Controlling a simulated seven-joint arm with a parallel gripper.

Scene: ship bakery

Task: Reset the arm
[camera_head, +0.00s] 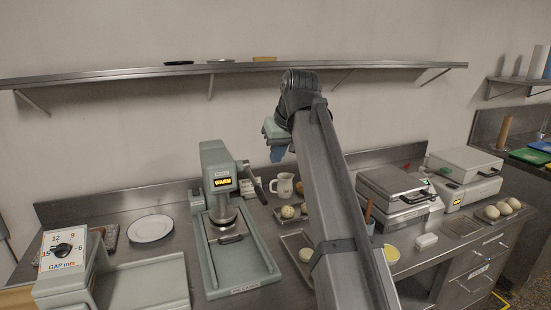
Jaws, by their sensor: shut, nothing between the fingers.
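My arm rises from the bottom of the head view, and its far end stands above the counter. My gripper (278,154) hangs at that end, left of the arm link, with a pale green body and blue fingers. Its fingers are shut and I see nothing held in them. The arm link partly hides the gripper. It is in the air behind and above the trays, apart from the wall shelf.
A pale green press (217,165) marked WARM stands left of my arm. A white plate (150,228) and a dial box (66,258) are further left. A white jug (283,186) and dough trays (298,238) are near the arm. Two griddles (395,187) (464,163) stand right. A shelf (120,77) crosses the wall.

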